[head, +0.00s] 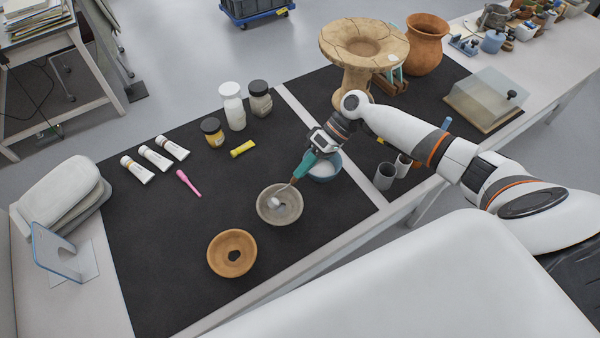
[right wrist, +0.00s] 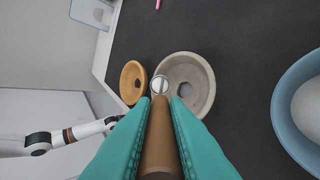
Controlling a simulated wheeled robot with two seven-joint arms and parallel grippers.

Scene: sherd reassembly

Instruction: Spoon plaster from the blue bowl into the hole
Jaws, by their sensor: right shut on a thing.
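The blue bowl (head: 326,167) holds white plaster and stands just beyond my right gripper; it also shows at the right edge of the right wrist view (right wrist: 285,95). My right gripper (head: 305,162) has teal fingers shut on the spoon's brown handle (right wrist: 159,140). The spoon (right wrist: 160,84) reaches down over the left part of the grey bowl (head: 293,213). A whitish patch shows at its tip in the head view. The grey bowl has a dark hole in its floor (right wrist: 190,88). An orange-brown bowl (head: 220,263) beside it also has a hole. My left gripper is not seen.
White tubes (head: 157,158), a pink tool (head: 187,182), a yellow item (head: 243,148) and several jars (head: 232,108) lie or stand farther back on the dark mat. Metal cups (head: 385,177) stand to the right. A large pedestal vessel (head: 350,77) stands at the back.

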